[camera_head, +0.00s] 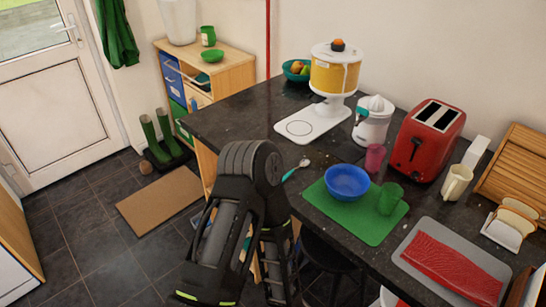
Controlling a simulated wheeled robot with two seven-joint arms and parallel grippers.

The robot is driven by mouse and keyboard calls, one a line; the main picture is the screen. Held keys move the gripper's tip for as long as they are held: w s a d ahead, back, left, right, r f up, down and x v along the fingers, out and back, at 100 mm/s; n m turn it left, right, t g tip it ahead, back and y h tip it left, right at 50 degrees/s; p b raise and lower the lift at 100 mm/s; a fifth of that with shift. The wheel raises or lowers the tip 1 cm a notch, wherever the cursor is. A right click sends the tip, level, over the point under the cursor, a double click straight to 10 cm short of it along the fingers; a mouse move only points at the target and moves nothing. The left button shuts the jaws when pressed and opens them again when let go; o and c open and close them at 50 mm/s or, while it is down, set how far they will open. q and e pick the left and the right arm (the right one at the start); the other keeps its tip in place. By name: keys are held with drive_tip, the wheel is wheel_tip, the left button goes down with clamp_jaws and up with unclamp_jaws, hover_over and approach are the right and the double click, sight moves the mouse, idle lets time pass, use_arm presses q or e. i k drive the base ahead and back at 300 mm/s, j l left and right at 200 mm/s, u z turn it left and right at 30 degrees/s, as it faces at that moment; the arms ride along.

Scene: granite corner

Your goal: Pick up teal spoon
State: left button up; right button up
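The teal spoon (289,174) lies on the dark speckled counter (240,128), close to its front edge and left of the green mat. Its teal end points down-left toward my black arm, and a pale end points up-right. My black arm stands in front of the counter edge, and its upper joint is just left of the spoon in the picture. The arm may hide part of the spoon's lower end. Neither my left nor my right gripper's fingers can be seen.
A blue bowl (347,182) and a green cup (390,199) stand on the green mat (340,217). A pink cup (374,158), a juicer (372,122), a dispenser (335,76) and a red toaster (428,138) stand behind. The counter's left part is clear.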

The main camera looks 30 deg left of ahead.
sight(305, 162)
drive_tip(key=u, duration=0.95)
